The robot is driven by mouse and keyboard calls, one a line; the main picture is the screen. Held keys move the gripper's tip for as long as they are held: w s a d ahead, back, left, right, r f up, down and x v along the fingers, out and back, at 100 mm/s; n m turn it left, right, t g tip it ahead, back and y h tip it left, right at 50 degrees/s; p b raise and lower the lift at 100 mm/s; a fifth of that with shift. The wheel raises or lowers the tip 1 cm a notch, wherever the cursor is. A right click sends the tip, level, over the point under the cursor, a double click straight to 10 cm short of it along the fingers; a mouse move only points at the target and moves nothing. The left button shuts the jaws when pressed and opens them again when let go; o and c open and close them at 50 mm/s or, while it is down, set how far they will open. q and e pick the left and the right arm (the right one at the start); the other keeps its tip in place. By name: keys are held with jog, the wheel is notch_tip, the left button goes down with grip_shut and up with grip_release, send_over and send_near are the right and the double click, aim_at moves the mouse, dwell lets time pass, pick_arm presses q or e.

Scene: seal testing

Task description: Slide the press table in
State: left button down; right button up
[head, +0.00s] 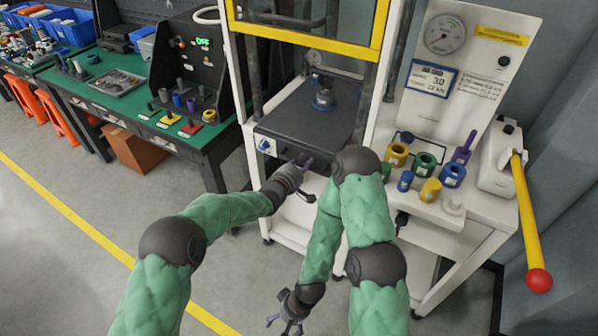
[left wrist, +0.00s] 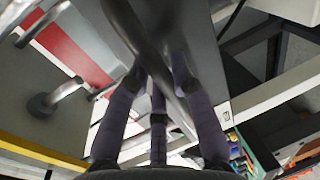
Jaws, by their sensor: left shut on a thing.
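The press table (head: 285,112) is a dark grey slab in the white press frame, extending toward me in the head view. A blue and grey round fixture (head: 323,98) stands upright on it. My left gripper (head: 303,168) is at the table's front edge, shut on its dark handle. In the left wrist view the purple-grey fingers (left wrist: 160,85) close around a dark curved bar, the handle (left wrist: 130,30); its far end is hidden. My right gripper (head: 286,316) hangs low in front of the press, fingers spread and empty, apart from the table.
A yellow-framed guard (head: 305,38) is raised above the press table. To the right, a white shelf holds several coloured rings and plugs, beside a yellow lever with a red knob (head: 539,281). A green workbench (head: 120,105) stands left. The floor in front is clear.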

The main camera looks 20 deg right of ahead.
pick_arm(q)
jog(key=shift+w+d+f, duration=0.1)
jog(key=shift+w+d, duration=0.1)
jog(key=shift+d, duration=0.1)
jog(key=shift+r, duration=0.2)
jog(key=c, duration=1.3)
grip_release()
jog(key=shift+w, duration=0.1)
jog(key=shift+c, duration=0.2)
jog(key=shift+o, duration=1.4)
jog(key=shift+w+d+f, duration=0.1)
jog(key=shift+d+f, duration=0.05)
jog(key=shift+d, duration=0.05)
jog(key=shift+a, duration=0.2)
jog(key=v, duration=1.2)
jog(key=shift+d, duration=0.15)
